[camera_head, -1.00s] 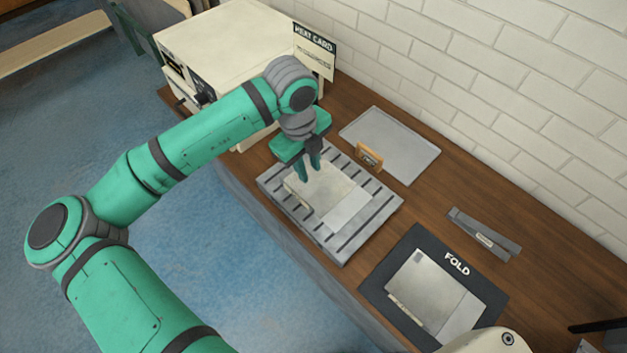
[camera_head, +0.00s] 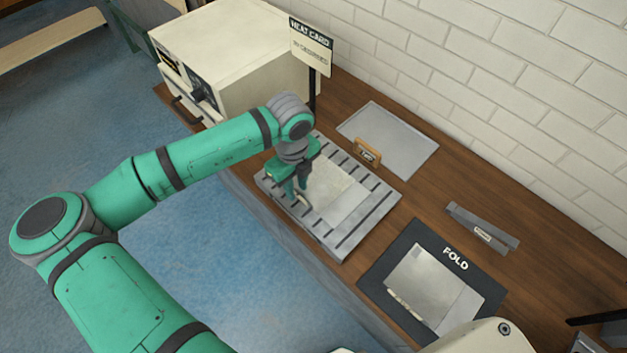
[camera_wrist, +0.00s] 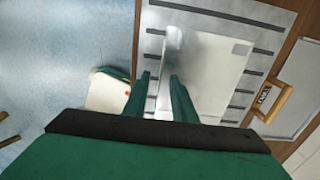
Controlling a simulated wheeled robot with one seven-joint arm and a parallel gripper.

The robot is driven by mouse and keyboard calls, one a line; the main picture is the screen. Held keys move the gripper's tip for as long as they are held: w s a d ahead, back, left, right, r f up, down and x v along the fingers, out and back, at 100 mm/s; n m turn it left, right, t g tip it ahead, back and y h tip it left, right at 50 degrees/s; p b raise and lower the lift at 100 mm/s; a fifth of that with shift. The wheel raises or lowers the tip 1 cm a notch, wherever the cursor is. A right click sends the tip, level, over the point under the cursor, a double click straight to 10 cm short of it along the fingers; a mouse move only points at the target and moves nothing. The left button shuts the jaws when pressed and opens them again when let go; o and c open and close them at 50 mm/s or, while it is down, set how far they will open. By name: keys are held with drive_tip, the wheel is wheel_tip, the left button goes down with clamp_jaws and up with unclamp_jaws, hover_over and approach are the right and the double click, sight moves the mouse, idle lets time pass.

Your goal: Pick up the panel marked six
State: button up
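A pale panel (camera_head: 338,193) lies flat on the grey slotted rack (camera_head: 378,200), and it also shows in the wrist view (camera_wrist: 215,78). I cannot read a six on it. Another pale panel (camera_head: 425,280) lies on the dark FOLD mat (camera_head: 378,283); no number is legible there either. My gripper (camera_head: 296,194) points down low over the left edge of the rack panel. In the wrist view my gripper's fingers (camera_wrist: 161,76) are apart, with the panel's narrow pale left edge strip between them. I cannot tell whether they touch it.
A grey tray (camera_head: 395,140) and a small wooden label block (camera_head: 367,152) sit behind the rack. A grey metal piece (camera_head: 482,228) lies near the brick wall.

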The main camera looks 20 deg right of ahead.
drive_tip(key=shift+f, duration=0.95)
drive_tip(key=shift+w, duration=0.1)
clamp_jaws()
drive_tip(key=shift+w, duration=0.1)
